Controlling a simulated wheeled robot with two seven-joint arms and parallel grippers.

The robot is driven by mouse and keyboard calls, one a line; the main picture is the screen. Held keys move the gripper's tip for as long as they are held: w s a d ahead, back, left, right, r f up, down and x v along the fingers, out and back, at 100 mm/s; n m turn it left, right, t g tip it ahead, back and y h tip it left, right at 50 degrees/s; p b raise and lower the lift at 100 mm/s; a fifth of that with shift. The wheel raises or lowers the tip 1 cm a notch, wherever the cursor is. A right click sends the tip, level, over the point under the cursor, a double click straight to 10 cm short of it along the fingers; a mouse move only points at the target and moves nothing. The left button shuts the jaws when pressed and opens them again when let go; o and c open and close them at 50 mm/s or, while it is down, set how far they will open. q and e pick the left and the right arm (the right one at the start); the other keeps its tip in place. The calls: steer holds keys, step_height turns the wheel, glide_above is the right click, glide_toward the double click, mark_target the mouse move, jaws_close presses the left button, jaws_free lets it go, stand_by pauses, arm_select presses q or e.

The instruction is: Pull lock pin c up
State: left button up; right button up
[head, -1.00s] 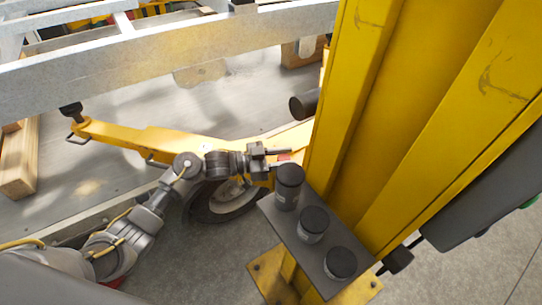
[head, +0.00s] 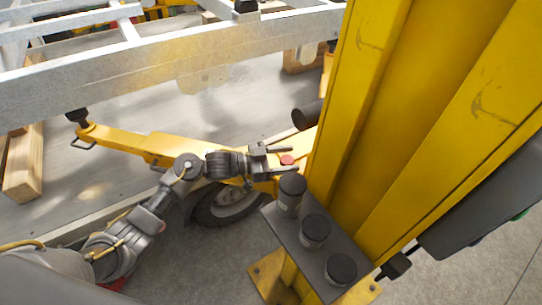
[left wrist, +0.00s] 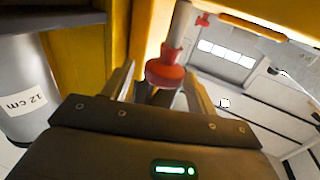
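A lock pin with a red knob (head: 287,160) stands beside the yellow post, at the inner end of a yellow arm. In the left wrist view the red knob (left wrist: 165,75) sits on a pale shaft, between the fingers of my left gripper (left wrist: 160,85). Gaps show on both sides of the knob, so the fingers look open and apart from it. In the head view my left gripper (head: 280,160) reaches in from the left with the knob between its fingertips. No letter on the pin can be read. My right gripper is not in view.
The yellow post (head: 400,100) rises close on the right. A wheel (head: 225,203) is below the arm, a galvanised beam (head: 150,70) beyond.

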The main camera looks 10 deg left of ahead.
arm_select(q)
steer(key=shift+w, duration=0.1)
steer(key=shift+a+f, duration=0.1)
steer(key=b+v, duration=0.3)
steer(key=v, duration=0.8)
steer(key=shift+r, duration=0.35)
